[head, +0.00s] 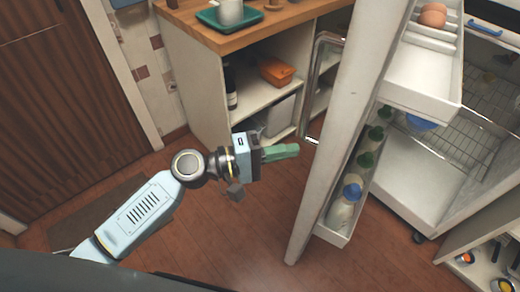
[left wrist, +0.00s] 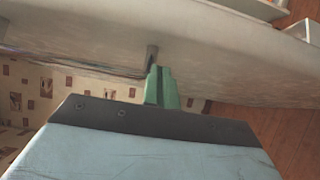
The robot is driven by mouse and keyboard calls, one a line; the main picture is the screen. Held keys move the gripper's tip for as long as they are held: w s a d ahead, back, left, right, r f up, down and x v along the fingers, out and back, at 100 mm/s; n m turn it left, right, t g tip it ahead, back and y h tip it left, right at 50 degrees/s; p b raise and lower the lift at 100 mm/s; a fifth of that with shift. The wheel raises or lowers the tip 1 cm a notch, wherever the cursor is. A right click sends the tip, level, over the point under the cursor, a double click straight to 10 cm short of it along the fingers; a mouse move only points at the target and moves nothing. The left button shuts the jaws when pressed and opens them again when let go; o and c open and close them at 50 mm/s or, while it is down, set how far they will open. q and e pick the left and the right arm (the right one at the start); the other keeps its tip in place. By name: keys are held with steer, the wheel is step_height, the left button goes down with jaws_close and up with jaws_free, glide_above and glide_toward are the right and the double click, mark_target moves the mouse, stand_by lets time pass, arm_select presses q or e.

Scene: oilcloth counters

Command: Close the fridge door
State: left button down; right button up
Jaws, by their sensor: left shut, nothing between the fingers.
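The white fridge door (head: 335,130) stands open in the head view, seen nearly edge-on, with its shelves facing right. A metal handle (head: 313,90) runs along its left, outer side. The open fridge interior (head: 440,150) with wire racks shows to the right. My left gripper (head: 297,150), with green fingers, is shut and empty on the outer side of the door, just left of it. In the left wrist view the green fingers (left wrist: 162,75) point toward the pale door panel (left wrist: 230,65); I cannot tell whether they touch it. My right gripper is not in view.
Door shelves hold eggs (head: 433,15) and several bottles (head: 345,205). A wooden-topped counter (head: 185,22) with a green tray (head: 208,18) and open shelves stands behind the gripper. An open drawer or shelf (head: 490,262) is at lower right.

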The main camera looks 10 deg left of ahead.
arm_select(q)
steer(key=shift+s+d, duration=0.3)
steer(key=shift+d, duration=0.4)
steer(key=shift+s+d, duration=0.25)
steer(key=shift+d, duration=0.4)
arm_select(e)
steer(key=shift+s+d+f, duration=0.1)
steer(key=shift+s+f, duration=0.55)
